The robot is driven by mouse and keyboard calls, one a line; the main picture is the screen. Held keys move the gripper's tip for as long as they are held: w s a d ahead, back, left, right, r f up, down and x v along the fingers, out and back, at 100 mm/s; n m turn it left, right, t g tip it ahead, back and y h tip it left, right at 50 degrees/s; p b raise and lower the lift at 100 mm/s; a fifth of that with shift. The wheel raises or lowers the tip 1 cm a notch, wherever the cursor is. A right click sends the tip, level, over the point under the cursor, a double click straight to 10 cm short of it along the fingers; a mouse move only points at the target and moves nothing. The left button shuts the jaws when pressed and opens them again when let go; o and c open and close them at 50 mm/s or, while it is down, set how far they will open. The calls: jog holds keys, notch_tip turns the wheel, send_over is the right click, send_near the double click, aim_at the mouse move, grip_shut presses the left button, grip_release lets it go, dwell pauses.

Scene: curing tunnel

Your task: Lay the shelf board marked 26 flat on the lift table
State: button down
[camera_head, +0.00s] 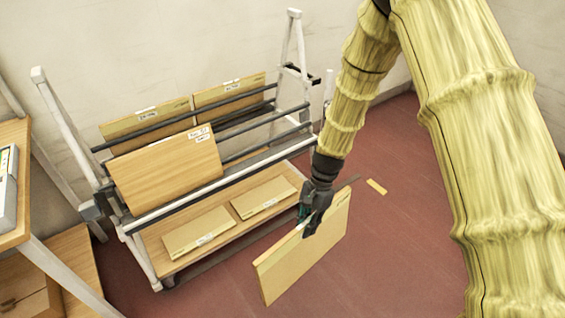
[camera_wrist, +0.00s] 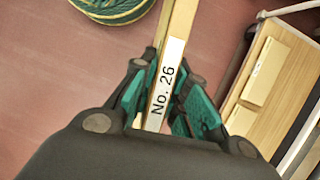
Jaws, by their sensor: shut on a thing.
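The shelf board (camera_head: 305,262) is a pale wooden panel, held on edge and slightly tilted above the red floor, to the right of the rack. My gripper (camera_head: 312,222) is shut on its upper edge. In the wrist view the board's edge (camera_wrist: 182,18) runs between the green-padded fingers of my gripper (camera_wrist: 164,88). Its white label (camera_wrist: 165,80) reads "No. 26". The board's lower part is hidden in the wrist view. I cannot identify a lift table for certain in either view.
A white-framed rack (camera_head: 170,215) with dark bars stands at the left. A large board (camera_head: 168,172) leans on it, two more (camera_head: 230,90) stand behind, and two (camera_head: 263,197) lie low. A wooden table (camera_head: 12,225) is at the left edge. A small yellow strip (camera_head: 376,187) lies on the floor.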

jog(key=w+a+r+m+g+y+b, duration=0.1)
jog(key=w+a+m+y, duration=0.2)
jog(key=a+m, duration=0.35)
jog(key=w+a+r+m+y+b, duration=0.1)
jog(key=w+a+r+m+y, duration=0.15)
jog(key=m, duration=0.75)
jog(key=w+d+r+m+t+y+b, duration=0.2)
jog(key=w+m+t+y, duration=0.5)
jog(key=w+m+t, duration=0.7)
jog(key=shift+w+r+m+t, duration=0.45)
jog(key=shift+w+m, duration=0.6)
jog(key=shift+m, duration=0.3)
